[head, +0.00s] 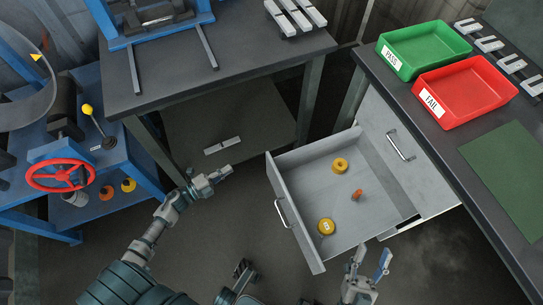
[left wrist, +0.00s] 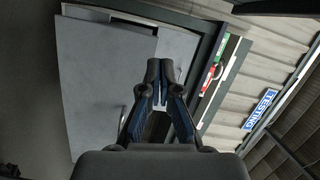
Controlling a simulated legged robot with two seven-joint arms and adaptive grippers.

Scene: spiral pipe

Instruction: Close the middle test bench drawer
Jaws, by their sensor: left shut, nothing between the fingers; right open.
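The grey drawer (head: 287,229) of the test bench (head: 409,94) stands pulled out, with its front panel and metal handle (head: 281,212) facing left. It holds two yellow round parts (head: 340,165) (head: 326,227) and a small orange part (head: 357,195). My left gripper (head: 222,174) is shut and empty, to the left of the drawer front and apart from it. In the left wrist view its fingertips (left wrist: 160,68) are together before grey panels (left wrist: 105,75). My right gripper (head: 369,260) is open and empty, near the drawer's lower right side; I cannot tell if it touches.
A green PASS tray (head: 424,50) and a red FAIL tray (head: 466,92) stand on the bench top. Another closed-looking drawer front with a handle (head: 400,146) is beside the open one. A dark table (head: 230,68) stands at the back left, and a blue stand with a red handwheel (head: 61,175) at the left.

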